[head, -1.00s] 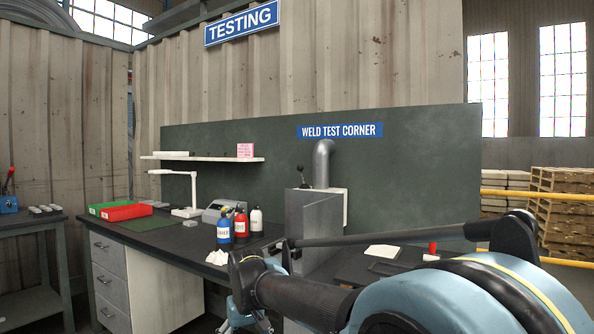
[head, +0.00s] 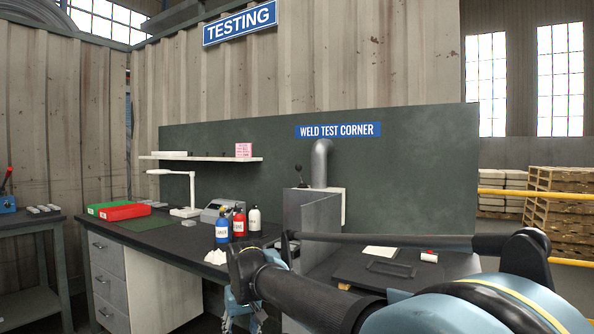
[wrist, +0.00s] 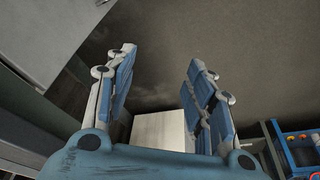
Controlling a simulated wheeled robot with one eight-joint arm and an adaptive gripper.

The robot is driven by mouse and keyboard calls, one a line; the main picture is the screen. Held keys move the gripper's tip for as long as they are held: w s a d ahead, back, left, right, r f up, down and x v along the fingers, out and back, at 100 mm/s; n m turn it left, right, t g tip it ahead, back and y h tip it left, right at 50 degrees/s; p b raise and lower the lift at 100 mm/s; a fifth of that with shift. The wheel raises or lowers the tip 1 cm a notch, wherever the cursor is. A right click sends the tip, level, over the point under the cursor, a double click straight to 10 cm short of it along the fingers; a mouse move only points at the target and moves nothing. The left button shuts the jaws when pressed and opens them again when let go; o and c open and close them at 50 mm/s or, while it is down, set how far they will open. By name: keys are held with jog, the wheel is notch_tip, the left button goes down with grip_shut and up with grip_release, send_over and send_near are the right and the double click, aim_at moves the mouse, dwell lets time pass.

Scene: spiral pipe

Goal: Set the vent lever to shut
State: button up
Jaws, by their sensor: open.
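The vent lever (head: 299,175) is a small black stick with a ball knob. It stands nearly upright on top of a grey box (head: 297,207) beside the grey vent pipe (head: 321,163) at the weld test corner. I see no markings for its positions. My gripper (head: 243,310) is low in front of the bench, below and left of the lever and well apart from it, partly hidden by my arm. In the wrist view my gripper (wrist: 163,60) has its two blue fingers spread with nothing between them. The lever cannot be made out in the wrist view.
Blue, red and white bottles (head: 239,223) stand on the bench left of the grey box. A grey upright panel (head: 321,227) stands at the box's front right. A dark plate (head: 388,268) and a red-and-white item (head: 429,256) lie to the right.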

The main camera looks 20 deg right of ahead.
jog(key=w+r+t, duration=0.4)
jog(key=w+r, duration=0.6)
jog(key=w, duration=0.3)
jog(key=w+d+r+m+h, duration=0.1)
jog(key=w+d+r, duration=0.1)
jog(key=w+d+r+m+h, duration=0.1)
jog(key=w+d+r+h, duration=0.1)
jog(key=d, duration=0.1)
jog(key=w+d+r+m+h, duration=0.1)
jog(key=w+d+r, duration=0.1)
jog(key=d, duration=0.1)
jog(key=shift+w+d+g, duration=0.25)
jog(key=shift+w+g, duration=0.1)
jog(key=shift+g, duration=0.05)
jog(key=w+d+r+m+h, duration=0.4)
jog(key=w+d+r+h, duration=0.1)
jog(key=w+d+r, duration=0.35)
jog(key=m+h, duration=0.6)
jog(key=h, duration=0.2)
send_near(296, 168)
jog(key=shift+g, duration=0.3)
jog(key=x, duration=1.1)
jog(key=shift+w+d, duration=0.2)
jog(key=shift+w, duration=0.2)
grip_shut()
